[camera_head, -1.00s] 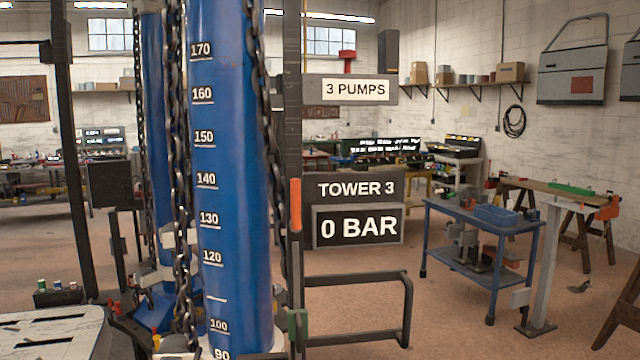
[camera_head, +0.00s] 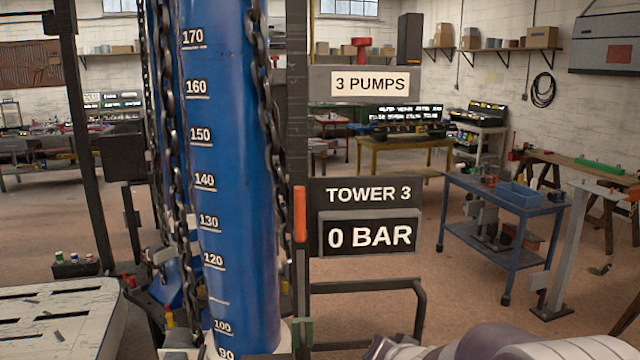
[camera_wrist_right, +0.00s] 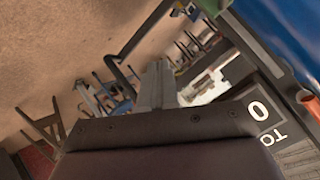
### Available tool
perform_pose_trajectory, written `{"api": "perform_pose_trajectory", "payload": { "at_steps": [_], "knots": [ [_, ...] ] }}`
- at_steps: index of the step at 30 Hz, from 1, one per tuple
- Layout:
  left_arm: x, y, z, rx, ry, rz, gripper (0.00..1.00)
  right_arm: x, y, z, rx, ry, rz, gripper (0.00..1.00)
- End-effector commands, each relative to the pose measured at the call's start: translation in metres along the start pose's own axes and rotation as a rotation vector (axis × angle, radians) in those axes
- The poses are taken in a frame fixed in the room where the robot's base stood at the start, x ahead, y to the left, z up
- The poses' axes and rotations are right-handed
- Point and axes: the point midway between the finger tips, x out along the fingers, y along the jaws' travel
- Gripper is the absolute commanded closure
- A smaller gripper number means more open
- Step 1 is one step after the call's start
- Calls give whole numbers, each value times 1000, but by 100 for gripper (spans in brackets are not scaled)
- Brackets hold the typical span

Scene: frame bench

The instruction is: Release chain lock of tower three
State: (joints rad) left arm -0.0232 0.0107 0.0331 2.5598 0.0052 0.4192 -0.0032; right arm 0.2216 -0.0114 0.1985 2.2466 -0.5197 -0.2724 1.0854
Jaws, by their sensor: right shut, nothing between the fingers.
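Tower three is the blue column (camera_head: 228,180) with white height marks, and dark chains (camera_head: 270,130) hang along it. An orange handle (camera_head: 299,214) stands upright on the dark post right of the column; it also shows at the right edge of the right wrist view (camera_wrist_right: 308,103). A small green part (camera_head: 302,332) sits low on that post. My right gripper (camera_wrist_right: 158,82) is shut and empty, apart from the handle. In the head view only part of my right arm shows at the bottom right. My left gripper is out of view.
Signs reading "TOWER 3" (camera_head: 366,194), "0 BAR" (camera_head: 370,236) and "3 PUMPS" (camera_head: 364,84) are beside the post. A dark tube frame (camera_head: 420,310) juts out below them. A blue cart (camera_head: 505,235) stands to the right. A white slotted platform (camera_head: 60,325) is at lower left.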

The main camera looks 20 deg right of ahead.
Motion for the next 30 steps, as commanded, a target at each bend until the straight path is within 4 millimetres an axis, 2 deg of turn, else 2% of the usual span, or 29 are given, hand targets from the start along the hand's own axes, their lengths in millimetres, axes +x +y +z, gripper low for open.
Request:
{"api": "perform_pose_trajectory", "payload": {
  "at_steps": [1,3,6,7,10,14,23,26,30],
  "knots": [
    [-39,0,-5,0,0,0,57,-22,-35,-58,125,77,-116,100],
    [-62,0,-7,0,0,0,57,-44,-74,-112,317,117,-327,100],
    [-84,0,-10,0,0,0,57,-76,-113,-155,520,45,-569,100],
    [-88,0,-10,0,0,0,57,-84,-121,-161,563,10,-619,100],
    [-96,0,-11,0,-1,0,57,-103,-135,-172,660,-94,-723,100],
    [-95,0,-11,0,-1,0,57,-110,-140,-172,702,-152,-761,100],
    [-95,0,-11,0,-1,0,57,-107,-142,-172,704,-154,-761,100],
    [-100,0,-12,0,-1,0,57,-101,-149,-174,703,-155,-760,100],
    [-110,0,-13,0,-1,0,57,-82,-169,-177,704,-157,-760,100]
  ]
}}
